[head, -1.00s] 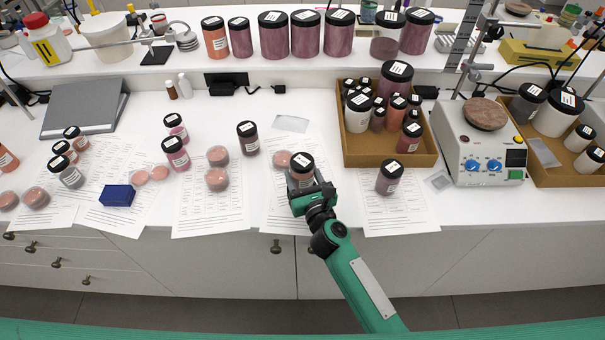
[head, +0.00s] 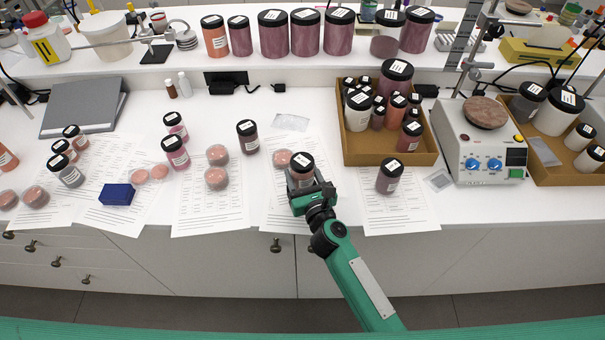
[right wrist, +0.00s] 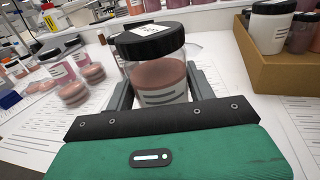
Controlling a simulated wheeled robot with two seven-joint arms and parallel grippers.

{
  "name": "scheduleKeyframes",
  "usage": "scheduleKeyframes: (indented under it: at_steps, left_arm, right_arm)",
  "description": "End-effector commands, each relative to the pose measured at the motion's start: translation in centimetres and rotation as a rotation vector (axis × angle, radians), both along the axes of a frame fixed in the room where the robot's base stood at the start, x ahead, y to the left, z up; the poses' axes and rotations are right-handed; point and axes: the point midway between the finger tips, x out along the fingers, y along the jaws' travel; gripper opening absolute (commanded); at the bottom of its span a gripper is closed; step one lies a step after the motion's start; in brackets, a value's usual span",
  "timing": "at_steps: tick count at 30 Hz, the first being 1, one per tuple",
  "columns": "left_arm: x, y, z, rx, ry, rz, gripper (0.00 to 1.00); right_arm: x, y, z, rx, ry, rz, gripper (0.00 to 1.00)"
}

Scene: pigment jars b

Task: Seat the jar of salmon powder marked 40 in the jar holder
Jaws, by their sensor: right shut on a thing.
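A black-lidded jar of pinkish powder (head: 302,173) stands near the front of the bench, over a printed sheet. My right gripper (head: 303,182) is shut on it, with one finger on each side. In the right wrist view the same jar (right wrist: 160,75) is upright between the grey fingers, with a white label on its lid and another on its front. The label marks are too small to read, so I cannot confirm a 40. I cannot make out a jar holder for certain. My left gripper is not in view.
A cardboard box (head: 390,158) of jars stands right of the held jar. A loose dark-lidded jar (head: 389,176) stands in front of it. A hotplate (head: 478,150) is farther right. Petri dishes (head: 217,178), more jars and a blue block (head: 117,195) lie to the left.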

Motion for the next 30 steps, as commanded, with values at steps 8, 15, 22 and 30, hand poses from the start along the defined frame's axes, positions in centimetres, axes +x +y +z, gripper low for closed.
scheduleKeyframes:
  at_steps: [8, 15, 22, 30]
  left_arm:
    - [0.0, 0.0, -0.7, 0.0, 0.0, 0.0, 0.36]
    - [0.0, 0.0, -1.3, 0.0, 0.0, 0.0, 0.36]
    - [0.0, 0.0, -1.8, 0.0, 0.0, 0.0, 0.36]
    - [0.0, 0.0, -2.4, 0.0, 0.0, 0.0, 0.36]
  right_arm:
    - [0.0, 0.0, -0.8, 0.0, -0.001, 0.0, 0.28]
    - [0.0, 0.0, -1.4, 0.0, -0.001, 0.0, 0.28]
    - [0.0, 0.0, -2.0, -0.001, -0.001, 0.0, 0.28]
    - [0.0, 0.0, -2.6, 0.0, -0.001, 0.001, 0.28]
